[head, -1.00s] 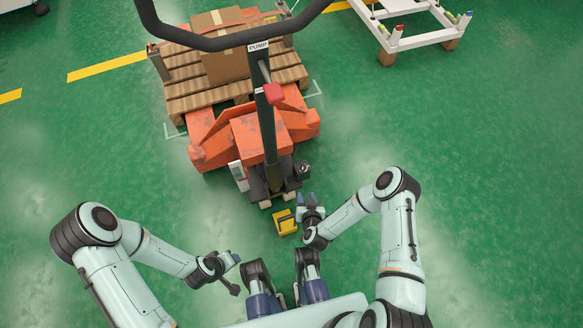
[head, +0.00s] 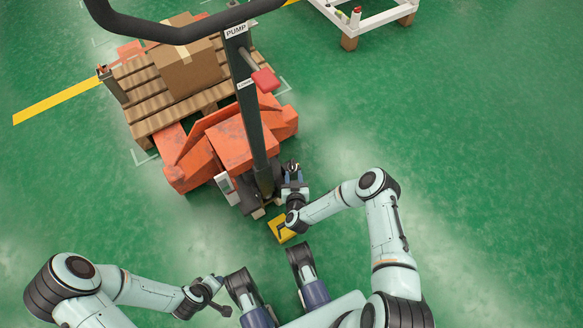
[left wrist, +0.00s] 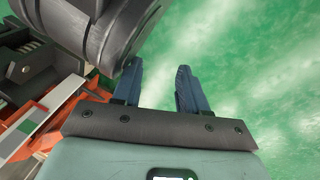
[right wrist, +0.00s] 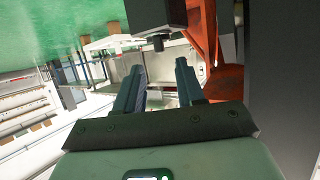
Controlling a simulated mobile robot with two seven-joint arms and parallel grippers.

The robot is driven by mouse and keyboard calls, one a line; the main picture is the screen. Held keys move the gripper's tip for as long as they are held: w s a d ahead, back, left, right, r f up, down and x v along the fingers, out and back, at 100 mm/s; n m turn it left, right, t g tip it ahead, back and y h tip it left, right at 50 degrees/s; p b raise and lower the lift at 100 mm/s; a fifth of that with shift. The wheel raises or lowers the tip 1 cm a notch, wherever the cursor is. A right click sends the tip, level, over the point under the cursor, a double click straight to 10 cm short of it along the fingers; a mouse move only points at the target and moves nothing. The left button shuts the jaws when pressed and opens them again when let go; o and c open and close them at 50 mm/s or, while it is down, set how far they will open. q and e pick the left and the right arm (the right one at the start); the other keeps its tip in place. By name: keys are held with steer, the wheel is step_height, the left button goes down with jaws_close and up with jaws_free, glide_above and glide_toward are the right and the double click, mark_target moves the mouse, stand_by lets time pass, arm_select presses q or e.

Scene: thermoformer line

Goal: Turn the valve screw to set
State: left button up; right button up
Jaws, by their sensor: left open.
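The orange pallet jack (head: 230,145) stands ahead, with its upright handle column (head: 250,100). My right gripper (head: 293,176) reaches to the right side of the column's foot. In the right wrist view its fingers (right wrist: 160,70) are apart with nothing between them. A small dark screw-like stub (right wrist: 158,43), probably the valve screw, projects below a dark block (right wrist: 155,14), just beyond the fingertips and apart from them in the picture. In the head view the gripper largely covers this spot. My left gripper (left wrist: 160,72) is open and empty, low at the left, away from the jack.
A yellow block (head: 280,228) lies on the floor near my right wrist. A wooden pallet (head: 150,122) with a cardboard box (head: 188,66) rests on the jack. The black handle loop (head: 180,33) hangs overhead. A white frame (head: 372,18) stands far right. Green floor is clear at right.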

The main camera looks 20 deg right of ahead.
mark_target(292, 165)
steer(key=b+x, duration=0.2)
steer(key=x, duration=0.3)
steer(key=shift+w+f, duration=0.1)
steer(key=shift+f, duration=0.05)
steer(key=shift+w+d, duration=0.2)
steer(key=shift+w, duration=0.2)
arm_select(q)
steer(key=s+f+g, duration=0.2)
steer(key=s+f, duration=0.2)
steer(key=s, duration=0.1)
steer(key=shift+s+a, duration=0.15)
steer(key=shift+a, duration=0.2)
